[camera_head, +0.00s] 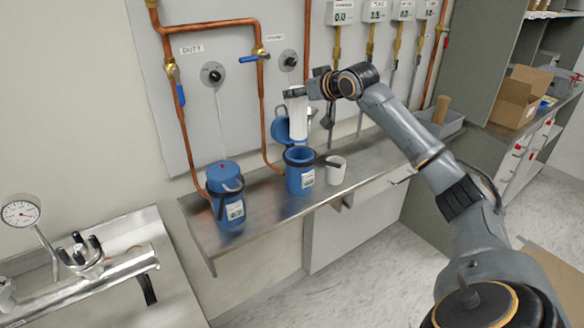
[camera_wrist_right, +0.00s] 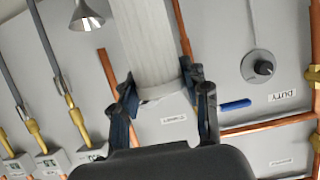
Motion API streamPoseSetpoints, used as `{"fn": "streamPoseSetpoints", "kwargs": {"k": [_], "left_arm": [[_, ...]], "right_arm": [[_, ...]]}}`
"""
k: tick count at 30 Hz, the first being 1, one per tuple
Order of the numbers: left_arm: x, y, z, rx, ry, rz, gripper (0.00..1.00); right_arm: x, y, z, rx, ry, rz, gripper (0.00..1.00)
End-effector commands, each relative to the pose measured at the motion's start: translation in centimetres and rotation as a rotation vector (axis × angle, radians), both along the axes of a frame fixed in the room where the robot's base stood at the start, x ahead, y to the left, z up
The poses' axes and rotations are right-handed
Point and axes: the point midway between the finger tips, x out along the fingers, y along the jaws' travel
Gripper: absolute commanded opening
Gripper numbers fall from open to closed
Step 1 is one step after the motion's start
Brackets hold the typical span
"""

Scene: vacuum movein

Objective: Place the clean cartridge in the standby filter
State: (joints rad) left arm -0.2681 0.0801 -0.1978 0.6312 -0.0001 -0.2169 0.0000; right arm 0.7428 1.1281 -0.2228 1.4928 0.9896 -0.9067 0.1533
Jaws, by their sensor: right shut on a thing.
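My right gripper (camera_head: 296,92) is shut on the white cylindrical cartridge (camera_head: 298,118), which hangs upright below it. In the right wrist view, both fingers of the right gripper (camera_wrist_right: 163,92) close around one end of the ribbed white cartridge (camera_wrist_right: 150,42). Below it on the shelf stands the standby filter, an open blue housing (camera_head: 300,180) with a dark rim. The cartridge is above this housing and apart from it. A blue lid (camera_head: 281,130) is tilted up behind the housing, partly hidden by the cartridge. My left gripper is not in view.
The closed blue duty filter (camera_head: 226,203) stands left on the metal shelf (camera_head: 265,203). A white cup (camera_head: 337,170) stands just right of the open housing. Copper pipes (camera_head: 263,105) run down the wall panel behind. A grey tray (camera_head: 440,122) is further right.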

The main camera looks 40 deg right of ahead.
Motion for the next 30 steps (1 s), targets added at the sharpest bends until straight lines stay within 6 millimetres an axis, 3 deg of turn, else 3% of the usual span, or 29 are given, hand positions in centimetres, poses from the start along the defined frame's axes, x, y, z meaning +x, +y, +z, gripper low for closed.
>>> {"fn": "streamPoseSetpoints", "kwargs": {"k": [6,10,15,22,30], "left_arm": [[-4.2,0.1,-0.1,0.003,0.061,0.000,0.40],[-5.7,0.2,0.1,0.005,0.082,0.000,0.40],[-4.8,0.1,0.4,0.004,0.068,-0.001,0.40],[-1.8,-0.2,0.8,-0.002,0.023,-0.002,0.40],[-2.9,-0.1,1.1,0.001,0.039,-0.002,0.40]], "right_arm": [[-0.1,0.0,-5.9,-0.001,0.009,0.001,0.00],[-0.1,0.1,-9.2,0.000,0.008,0.001,0.00],[-0.1,0.0,-12.2,-0.001,0.003,0.000,0.00],[-0.1,0.1,-13.9,0.001,0.003,0.001,0.00],[-0.1,0.0,-17.0,0.000,0.000,0.000,0.00]]}}
